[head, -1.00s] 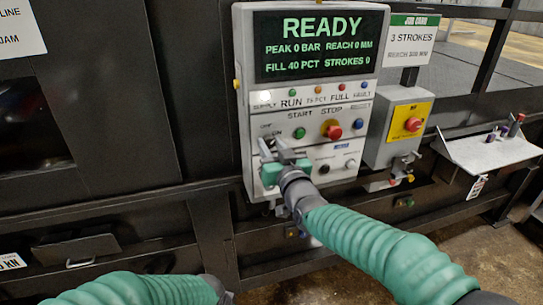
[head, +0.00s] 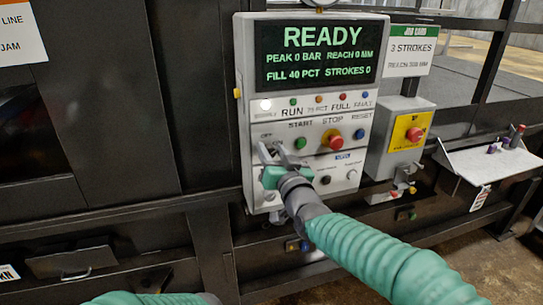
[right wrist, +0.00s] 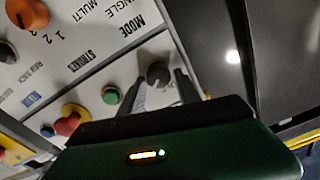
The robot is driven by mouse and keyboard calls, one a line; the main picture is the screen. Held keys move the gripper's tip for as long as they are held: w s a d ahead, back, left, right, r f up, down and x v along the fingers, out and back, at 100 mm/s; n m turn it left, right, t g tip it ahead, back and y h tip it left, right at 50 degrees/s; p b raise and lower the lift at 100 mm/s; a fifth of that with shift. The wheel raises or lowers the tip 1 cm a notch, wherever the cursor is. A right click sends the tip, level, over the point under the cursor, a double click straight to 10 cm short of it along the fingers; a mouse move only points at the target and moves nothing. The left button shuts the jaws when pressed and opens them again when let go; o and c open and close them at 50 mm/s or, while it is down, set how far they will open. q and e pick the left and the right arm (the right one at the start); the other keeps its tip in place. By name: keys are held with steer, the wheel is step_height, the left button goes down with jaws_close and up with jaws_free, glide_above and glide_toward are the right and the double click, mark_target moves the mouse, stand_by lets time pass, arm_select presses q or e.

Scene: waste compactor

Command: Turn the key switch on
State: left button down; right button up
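The key switch (right wrist: 158,73) shows in the right wrist view as a dark round part on the pale control panel, with lettering beside it that is mostly hidden. My right gripper (head: 272,152) is at the lower left of the panel (head: 247,60) in the head view, under a small label. In the right wrist view the fingertips of this gripper (right wrist: 160,80) stand apart on either side of the switch, with some space showing between. The key's angle cannot be made out. My left arm shows only at the bottom edge; its gripper is out of view.
The screen (head: 318,50) reads READY. A white lamp (head: 265,104) glows below it.

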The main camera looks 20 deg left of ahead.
steer(key=shift+o, duration=0.9)
steer(key=shift+a+f, duration=0.1)
steer(key=shift+f, duration=0.25)
steer(key=shift+s, duration=0.15)
steer(key=b+v, duration=0.4)
steer(key=v, duration=1.2)
steer(key=shift+d, duration=0.25)
steer(key=shift+s, duration=0.1)
